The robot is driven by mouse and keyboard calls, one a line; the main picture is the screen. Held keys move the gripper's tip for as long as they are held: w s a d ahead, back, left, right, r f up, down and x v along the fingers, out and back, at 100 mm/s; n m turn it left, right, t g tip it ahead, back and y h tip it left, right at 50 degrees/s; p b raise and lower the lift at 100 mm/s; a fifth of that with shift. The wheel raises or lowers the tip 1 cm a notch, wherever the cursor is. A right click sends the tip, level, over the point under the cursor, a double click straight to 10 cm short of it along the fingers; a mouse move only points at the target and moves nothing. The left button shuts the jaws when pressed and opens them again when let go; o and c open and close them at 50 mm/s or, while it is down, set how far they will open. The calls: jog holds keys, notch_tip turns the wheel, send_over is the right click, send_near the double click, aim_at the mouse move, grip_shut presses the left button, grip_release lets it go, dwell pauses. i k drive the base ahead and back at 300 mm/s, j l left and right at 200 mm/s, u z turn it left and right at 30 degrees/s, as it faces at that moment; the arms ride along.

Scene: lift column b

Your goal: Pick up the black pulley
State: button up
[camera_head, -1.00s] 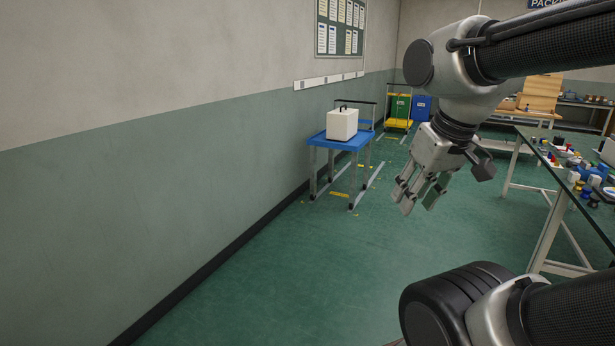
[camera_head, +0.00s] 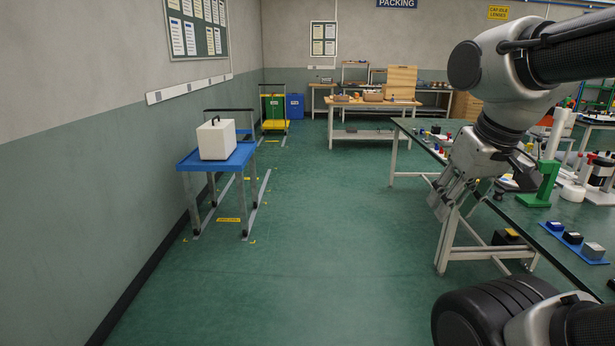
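My gripper (camera_head: 448,200) hangs from my arm at the right of the head view, over the near left edge of the long green-topped table (camera_head: 530,222). Its fingers look spread and nothing shows between them. I cannot pick out the black pulley for certain. A dark round part (camera_head: 602,172) stands on a white stand at the table's right, too small to identify. Part of the tabletop is hidden behind my arm and gripper.
A blue tray (camera_head: 552,232) with several small blocks lies near the table's front edge. A green stand (camera_head: 541,190) rises behind it. A blue-topped cart (camera_head: 240,158) with a white case (camera_head: 216,140) stands at the left wall. The green floor between is clear.

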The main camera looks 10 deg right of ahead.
aim_at(498, 193)
jog(key=i+z, duration=0.25)
jog(key=i, duration=0.55)
jog(key=i+j+z, duration=0.2)
jog(key=i, duration=0.6)
jog(key=i+z, duration=0.4)
jog(key=i+j+z, duration=0.15)
jog(key=i+z, duration=0.25)
jog(key=i+j+z, duration=0.2)
jog(key=z, duration=0.15)
jog(key=i+j+z, duration=0.7)
jog(key=z, duration=0.15)
jog(key=i+j+z, duration=0.2)
jog(key=j+z, duration=0.3)
